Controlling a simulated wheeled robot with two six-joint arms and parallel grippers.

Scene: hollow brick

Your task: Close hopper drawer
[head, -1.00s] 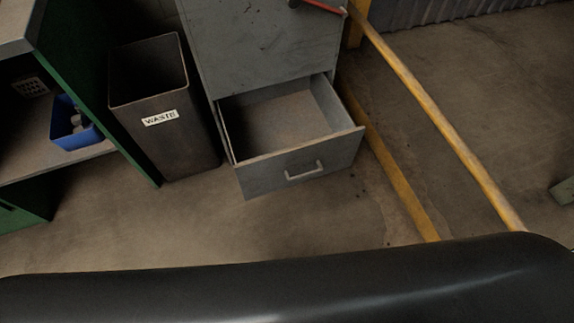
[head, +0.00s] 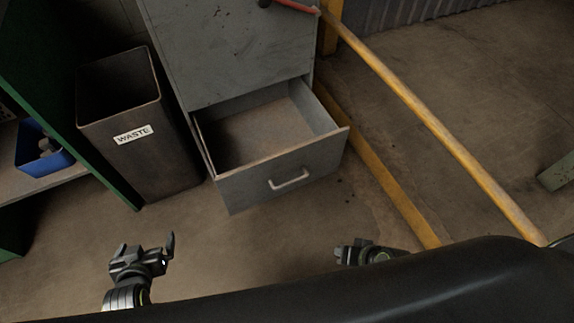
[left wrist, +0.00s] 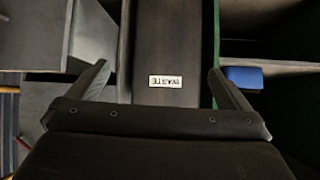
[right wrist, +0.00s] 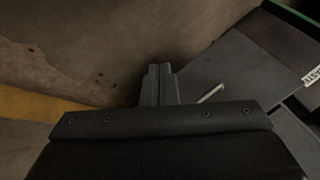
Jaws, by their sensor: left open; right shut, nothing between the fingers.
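The hopper drawer (head: 283,176) is a grey metal drawer pulled out of the grey cabinet (head: 232,50), with an empty-looking inside and a pale bar handle (head: 289,179) on its front. My left gripper (head: 145,243) is open and empty, in front of the waste bin and left of the drawer. My right gripper (head: 344,252) is shut and empty, below and right of the drawer front, apart from it. In the right wrist view the shut fingers (right wrist: 158,72) show beside the drawer front, with its handle (right wrist: 211,93) to their right.
A dark bin labelled WASTE (head: 130,120) stands just left of the cabinet. A green shelf unit (head: 60,120) with a blue box (head: 42,150) is at the far left. A yellow rail (head: 430,122) runs along the right. Bare floor lies before the drawer.

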